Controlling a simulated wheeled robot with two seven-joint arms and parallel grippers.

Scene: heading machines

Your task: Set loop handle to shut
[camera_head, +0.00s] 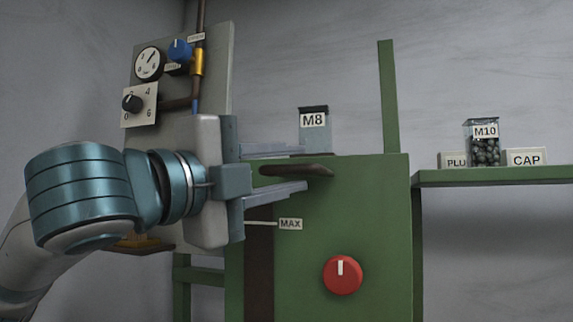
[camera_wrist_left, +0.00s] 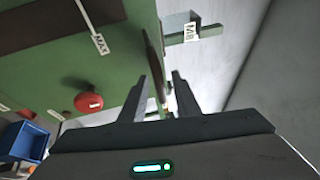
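A dark brown handle (camera_head: 297,170), which looks like the loop handle, sits at the upper part of the green machine (camera_head: 340,215). In the left wrist view it shows as a thin dark curved piece (camera_wrist_left: 154,62) beside the green panel, seen nearly edge-on. My left gripper (camera_head: 306,169) is open, one finger above the handle and one below it in the head view. In the left wrist view the fingers (camera_wrist_left: 160,75) are apart, with part of the handle between them. I cannot tell whether they touch it. My right gripper is not in view.
A red knob (camera_head: 342,274) and a MAX label (camera_head: 290,224) are on the green front. An M8 container (camera_head: 314,135) stands behind the handle. A green shelf (camera_head: 495,177) at right holds an M10 jar (camera_head: 482,145). A gauge panel (camera_head: 215,75) stands behind my left arm.

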